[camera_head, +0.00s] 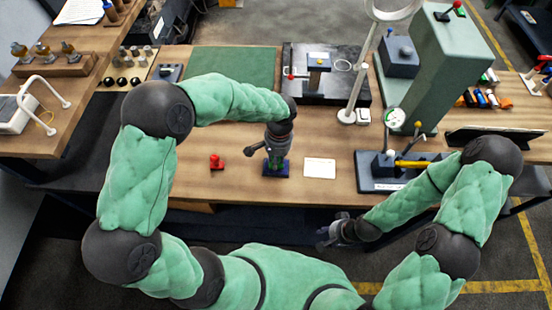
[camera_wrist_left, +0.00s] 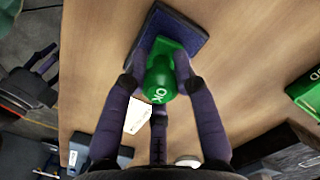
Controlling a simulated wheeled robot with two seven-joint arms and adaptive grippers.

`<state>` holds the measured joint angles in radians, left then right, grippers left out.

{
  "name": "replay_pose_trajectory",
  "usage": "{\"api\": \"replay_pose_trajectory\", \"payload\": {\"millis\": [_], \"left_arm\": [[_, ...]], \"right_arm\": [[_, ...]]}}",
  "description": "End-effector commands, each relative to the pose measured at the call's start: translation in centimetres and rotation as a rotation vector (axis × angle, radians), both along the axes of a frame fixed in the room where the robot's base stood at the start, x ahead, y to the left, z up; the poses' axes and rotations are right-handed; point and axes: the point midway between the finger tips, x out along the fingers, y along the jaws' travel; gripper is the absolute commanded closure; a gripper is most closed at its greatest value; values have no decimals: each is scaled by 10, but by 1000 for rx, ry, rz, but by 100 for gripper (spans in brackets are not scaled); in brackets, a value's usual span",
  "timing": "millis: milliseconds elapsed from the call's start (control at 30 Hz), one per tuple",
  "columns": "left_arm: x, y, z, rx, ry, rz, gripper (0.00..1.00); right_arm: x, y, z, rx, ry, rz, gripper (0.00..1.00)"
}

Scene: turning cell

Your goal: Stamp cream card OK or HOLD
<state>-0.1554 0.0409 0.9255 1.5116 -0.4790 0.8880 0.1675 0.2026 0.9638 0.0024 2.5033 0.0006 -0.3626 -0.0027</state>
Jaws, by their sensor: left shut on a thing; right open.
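My left gripper (camera_head: 277,148) points down over the dark blue ink pad (camera_head: 276,173) on the wooden bench. In the left wrist view, its fingers (camera_wrist_left: 160,84) are shut around a green stamp (camera_wrist_left: 161,80) marked OK. The stamp's lower end is over the ink pad (camera_wrist_left: 182,32); I cannot tell whether it touches. The cream card (camera_head: 320,168) lies flat and looks blank just right of the pad; it also shows in the left wrist view (camera_wrist_left: 136,116), partly behind a finger. A red stamp (camera_head: 216,162) stands left of the pad. My right gripper (camera_head: 333,233) is open and empty before the bench's front edge.
A gauge stand (camera_head: 385,185) with a yellow-handled part stands right of the card. Behind are a green mat (camera_head: 235,65), a black plate (camera_head: 350,93) and a ring lamp post (camera_head: 360,70).

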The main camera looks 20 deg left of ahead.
Motion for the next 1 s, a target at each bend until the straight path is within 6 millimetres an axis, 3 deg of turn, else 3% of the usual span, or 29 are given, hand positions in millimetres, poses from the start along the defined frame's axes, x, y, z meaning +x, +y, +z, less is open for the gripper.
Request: {"api": "replay_pose_trajectory", "payload": {"millis": [467, 1000], "left_arm": [[-1, 0, 0, 0, 4, -1, 93], [-1, 0, 37, 0, 1, -1, 93]], "right_arm": [[0, 0, 1, 0, 0, 0, 56], [0, 0, 27, 0, 0, 0, 56]]}}
